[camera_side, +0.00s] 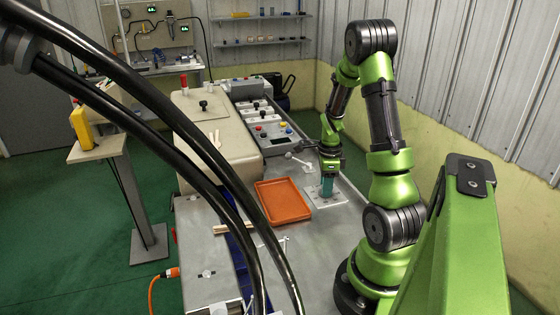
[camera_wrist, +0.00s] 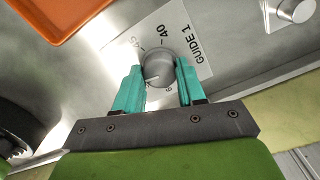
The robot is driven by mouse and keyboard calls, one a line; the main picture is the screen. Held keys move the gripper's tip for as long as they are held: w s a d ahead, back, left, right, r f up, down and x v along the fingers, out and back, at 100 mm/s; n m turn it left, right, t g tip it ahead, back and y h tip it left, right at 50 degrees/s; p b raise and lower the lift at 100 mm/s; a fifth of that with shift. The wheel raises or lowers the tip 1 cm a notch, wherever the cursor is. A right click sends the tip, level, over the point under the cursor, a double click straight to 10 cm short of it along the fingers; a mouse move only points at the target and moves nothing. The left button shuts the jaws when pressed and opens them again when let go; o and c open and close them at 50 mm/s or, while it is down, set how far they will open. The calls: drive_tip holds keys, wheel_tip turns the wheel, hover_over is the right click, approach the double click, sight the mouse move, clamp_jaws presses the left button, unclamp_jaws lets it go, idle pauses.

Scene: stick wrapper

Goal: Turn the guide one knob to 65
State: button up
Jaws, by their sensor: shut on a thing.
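The guide one knob (camera_wrist: 159,73) is a round grey dial on a pale plate (camera_wrist: 203,68) marked "GUIDE 1" in the wrist view. The figures 40 and 45 show above the knob; the lower scale marks are partly hidden or too small to read. A small light mark shows at the knob's lower left, but I cannot tell its exact reading. My gripper (camera_wrist: 158,66) has teal fingers on either side of the knob and is shut on it. In the side view my gripper (camera_side: 327,188) points down at the plate (camera_side: 319,201), hiding the knob.
An orange tray (camera_side: 282,202) lies left of the plate; its corner shows in the wrist view (camera_wrist: 60,15). Another metal knob (camera_wrist: 295,10) sits on a plate at the upper right. A control box (camera_side: 277,136) with coloured buttons stands behind. Black cables cross the side view's front.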

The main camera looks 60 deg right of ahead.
drive_tip(key=shift+n, duration=0.3)
drive_tip(key=n, duration=0.3)
drive_tip(key=shift+n, duration=0.4)
drive_tip(key=n, duration=0.3)
drive_tip(key=shift+n, duration=0.3)
drive_tip(key=n, duration=0.4)
drive_tip(key=shift+n, duration=0.3)
drive_tip(key=n, duration=0.3)
drive_tip(key=shift+n, duration=0.3)
drive_tip(key=n, duration=1)
drive_tip(key=shift+n, duration=0.3)
